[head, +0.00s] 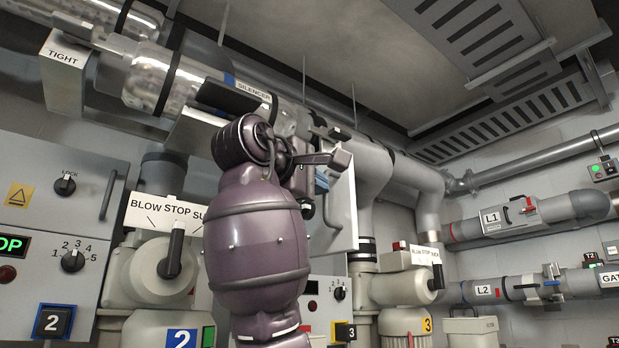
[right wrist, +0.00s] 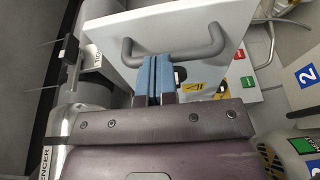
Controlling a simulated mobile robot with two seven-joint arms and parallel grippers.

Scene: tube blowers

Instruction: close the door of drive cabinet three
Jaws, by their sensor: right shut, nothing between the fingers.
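The door of drive cabinet three (head: 344,205) is a pale panel standing open, swung out from its cabinet (head: 322,290) with the "3" plate. A grey bar handle (head: 333,214) is on the door. In the right wrist view the door (right wrist: 165,27) fills the upper middle, with its handle (right wrist: 200,48) across it. My right gripper (head: 322,182) is at the door, beside the handle. Its blue fingers (right wrist: 155,62) are shut and empty, and their tips overlap the handle bar in the wrist view. Whether they touch it, I cannot tell. My left gripper is out of view.
A clear silencer pipe (head: 170,84) runs just above my right arm. Blower two's lever (head: 176,250) stands left of the arm, and blower three's lever (head: 437,277) to the right. Cabinet two (head: 60,225) is at the left, its door handle upright.

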